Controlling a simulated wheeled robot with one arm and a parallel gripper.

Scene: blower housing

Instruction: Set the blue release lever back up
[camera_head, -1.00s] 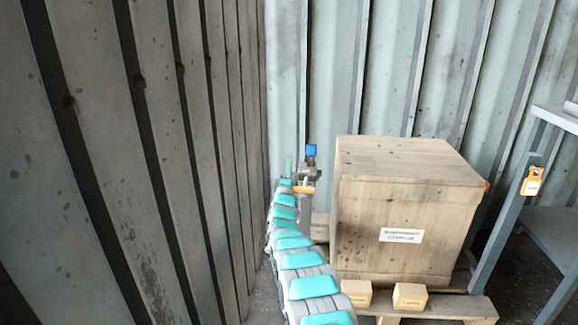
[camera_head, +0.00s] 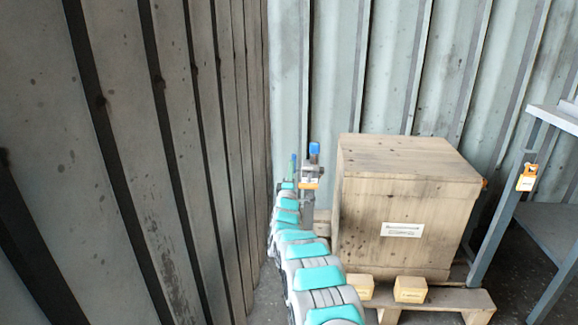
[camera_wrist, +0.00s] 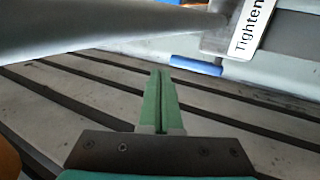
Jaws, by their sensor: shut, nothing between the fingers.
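A grey clamp-like fixture (camera_head: 309,172) stands at the back left, beside the wooden crate. A blue grip, apparently the release lever (camera_head: 314,148), shows at its top. In the wrist view a blue rod (camera_wrist: 197,65) lies below a grey part with a white "Tighten" label (camera_wrist: 254,24); I cannot tell for sure whether it is that same lever. My gripper (camera_head: 293,162) is just left of the fixture. Its green fingers also show in the wrist view (camera_wrist: 160,78), shut together and empty, with their tips left of and slightly below the blue rod, apparently apart from it.
The wooden crate (camera_head: 402,205) stands right of my arm on a pallet (camera_head: 455,300), with small blocks (camera_head: 410,289) in front. A dark slatted wall (camera_head: 150,170) is close on the left. A grey metal bench (camera_head: 505,215) with an orange tag stands at the right.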

